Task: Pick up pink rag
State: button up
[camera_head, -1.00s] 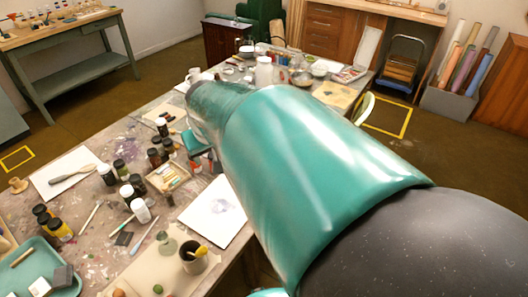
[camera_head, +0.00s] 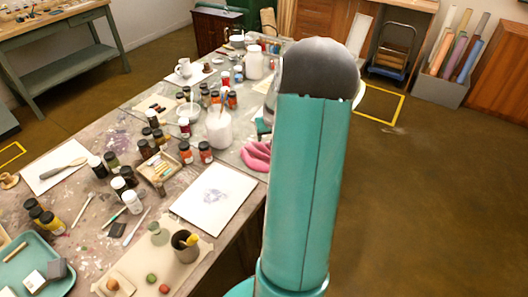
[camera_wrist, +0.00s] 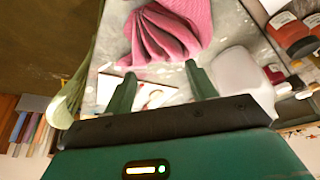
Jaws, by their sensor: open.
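The pink rag (camera_head: 257,155) lies crumpled on the table near its right edge, partly hidden behind my arm in the head view. In the wrist view the rag (camera_wrist: 170,32) fills the top middle, beyond the fingertips. My gripper (camera_wrist: 160,82) shows in the wrist view with two dark green fingers spread apart and nothing between them. The rag appears apart from the fingers. In the head view my gripper is hidden behind my teal arm.
A white jug (camera_head: 219,128) stands left of the rag, and also shows in the wrist view (camera_wrist: 243,75). Several paint jars stand left of it. A drawing sheet (camera_head: 214,196) lies in front. The paint-stained table (camera_head: 92,232) is crowded; open floor lies to its right.

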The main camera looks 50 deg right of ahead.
aim_at(266, 146)
jog(key=x, duration=0.8)
jog(key=shift+w+f, duration=0.2)
jog(key=shift+f, duration=0.05)
jog(key=c, duration=1.1)
